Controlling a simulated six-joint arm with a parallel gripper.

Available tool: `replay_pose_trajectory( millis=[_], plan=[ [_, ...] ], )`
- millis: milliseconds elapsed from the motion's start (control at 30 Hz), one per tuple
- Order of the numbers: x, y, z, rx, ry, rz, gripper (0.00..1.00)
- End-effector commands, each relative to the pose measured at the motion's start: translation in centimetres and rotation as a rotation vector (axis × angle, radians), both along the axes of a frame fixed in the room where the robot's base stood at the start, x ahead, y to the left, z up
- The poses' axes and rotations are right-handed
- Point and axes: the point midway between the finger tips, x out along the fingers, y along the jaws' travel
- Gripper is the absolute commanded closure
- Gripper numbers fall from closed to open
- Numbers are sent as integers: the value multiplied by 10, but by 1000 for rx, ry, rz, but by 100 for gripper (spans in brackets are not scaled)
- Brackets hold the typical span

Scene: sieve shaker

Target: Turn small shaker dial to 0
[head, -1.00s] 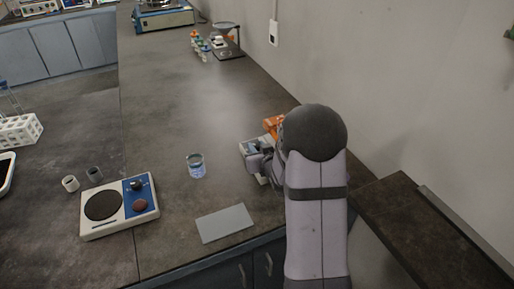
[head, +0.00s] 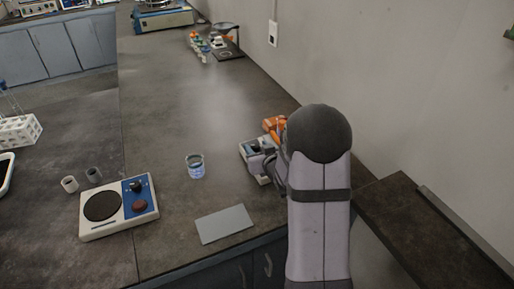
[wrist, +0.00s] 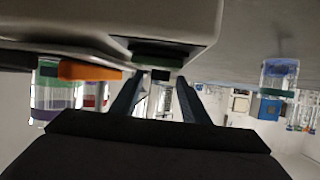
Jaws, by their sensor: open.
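A small pale device (head: 246,148) with a dark top, which looks like the small shaker, stands on the bench at the left of my gripper (head: 266,164). My arm hides part of it. In the wrist view its pale body (wrist: 60,20) fills the upper part, with a dark green panel on its face.
An orange object (head: 272,124) is close behind the device. A glass beaker (head: 196,167), a grey plate (head: 225,224) and a hotplate (head: 90,231) lie to the left. The wall is on the right. The bench middle is mostly clear.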

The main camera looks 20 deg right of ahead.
Motion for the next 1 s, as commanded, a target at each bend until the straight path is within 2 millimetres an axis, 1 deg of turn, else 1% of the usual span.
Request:
replay_pose_trajectory(
  millis=[400, 500, 700, 1000],
  plan=[
    [-45, 4, 19, -1, -1, -2, 58],
    [-54, 5, 23, 0, -1, -1, 58],
    [-62, 6, 26, 0, 0, 0, 58],
    [-62, 7, 26, 0, 0, 0, 58]
  ],
)
